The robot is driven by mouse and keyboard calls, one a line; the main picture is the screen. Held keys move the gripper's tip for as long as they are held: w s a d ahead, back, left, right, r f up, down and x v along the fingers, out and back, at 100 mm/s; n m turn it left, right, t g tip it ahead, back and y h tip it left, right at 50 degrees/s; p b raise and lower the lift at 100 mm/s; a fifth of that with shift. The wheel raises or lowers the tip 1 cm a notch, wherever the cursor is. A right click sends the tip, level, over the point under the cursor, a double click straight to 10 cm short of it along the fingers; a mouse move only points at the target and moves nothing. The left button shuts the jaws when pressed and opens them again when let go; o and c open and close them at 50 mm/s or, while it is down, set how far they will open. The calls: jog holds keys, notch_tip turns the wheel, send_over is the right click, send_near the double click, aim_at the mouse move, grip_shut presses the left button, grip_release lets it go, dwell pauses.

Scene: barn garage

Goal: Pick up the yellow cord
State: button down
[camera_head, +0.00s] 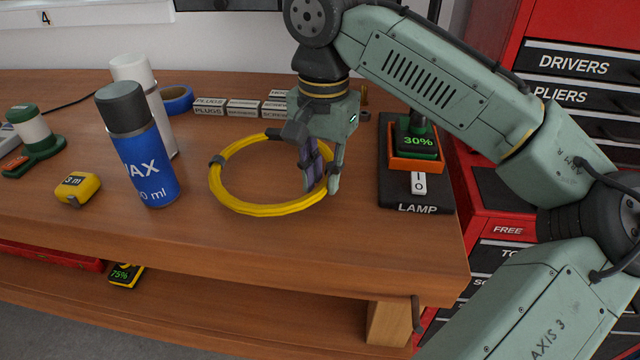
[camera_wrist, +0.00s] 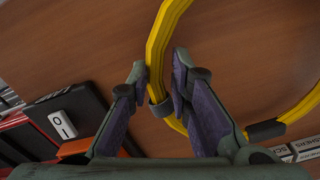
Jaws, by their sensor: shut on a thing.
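The yellow cord (camera_head: 265,208) is a coiled ring bound with dark bands, on the wooden workbench. My gripper (camera_head: 320,188) is at the right side of the ring, with its fingers low over the bench. In the wrist view the cord (camera_wrist: 158,50) runs between the two fingertips of my gripper (camera_wrist: 160,85), which are shut on it by a dark band. The rest of the ring extends to the right in that view. I cannot tell whether the cord is clear of the bench.
A blue spray can (camera_head: 145,160), a white can (camera_head: 140,75) and a yellow tape measure (camera_head: 77,188) stand left of the ring. Small labelled boxes (camera_head: 243,108) line the back. The bench front is clear.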

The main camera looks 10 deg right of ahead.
jog(key=s+d+r+b, duration=0.1)
jog(key=s+d, duration=0.1)
jog(key=s, duration=0.5)
jog(key=s+d+r+b, duration=0.1)
jog(key=s+d, duration=0.1)
jog(key=s, duration=0.6)
jog(key=shift+s+d+r+b, duration=0.2)
jog(key=shift+d+r+b, duration=0.05)
jog(key=shift+b, duration=0.15)
